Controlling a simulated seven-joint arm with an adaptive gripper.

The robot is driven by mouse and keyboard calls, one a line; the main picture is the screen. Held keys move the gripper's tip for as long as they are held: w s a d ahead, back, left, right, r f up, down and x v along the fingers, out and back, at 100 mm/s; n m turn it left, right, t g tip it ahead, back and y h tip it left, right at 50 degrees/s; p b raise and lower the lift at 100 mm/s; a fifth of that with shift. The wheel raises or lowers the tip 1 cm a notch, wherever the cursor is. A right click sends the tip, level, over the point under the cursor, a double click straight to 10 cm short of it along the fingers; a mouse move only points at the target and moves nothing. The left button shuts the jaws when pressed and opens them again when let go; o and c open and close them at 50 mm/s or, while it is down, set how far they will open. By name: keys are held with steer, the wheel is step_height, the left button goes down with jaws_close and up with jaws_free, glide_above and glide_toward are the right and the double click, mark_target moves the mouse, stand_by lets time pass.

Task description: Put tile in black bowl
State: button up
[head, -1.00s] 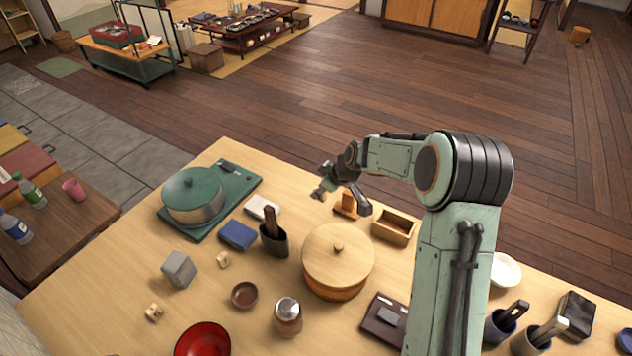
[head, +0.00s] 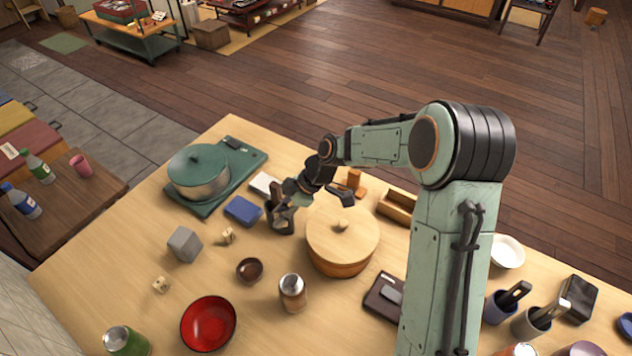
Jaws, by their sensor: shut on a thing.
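Two small beige blocks with dark marks, which look like tiles, lie on the table: one by the grey cube (head: 228,236), one nearer the left edge (head: 160,285). A small dark bowl (head: 249,271), blackish brown, stands below and left of my gripper. It looks empty.
The lidded wooden pot (head: 341,245) is close to the right of my gripper. A blue block (head: 243,211), grey cube (head: 185,244), metal-topped jar (head: 292,293) and red bowl (head: 208,324) surround the dark bowl. A green pot (head: 199,173) stands at the back left.

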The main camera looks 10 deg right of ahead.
steer(key=s+a+r+n+g+h, duration=0.25)
steer(key=s+a+n+g, duration=0.25)
steer(key=s+a+n, duration=0.75)
steer(key=m, duration=0.4)
glide_above(214, 328)
steer(key=shift+n+y, duration=0.25)
steer(key=shift+s+f, duration=0.1)
steer(key=shift+f, duration=5.4)
steer(key=o, duration=0.8)
step_height(214, 328, up, 7)
steer(key=shift+r, duration=0.1)
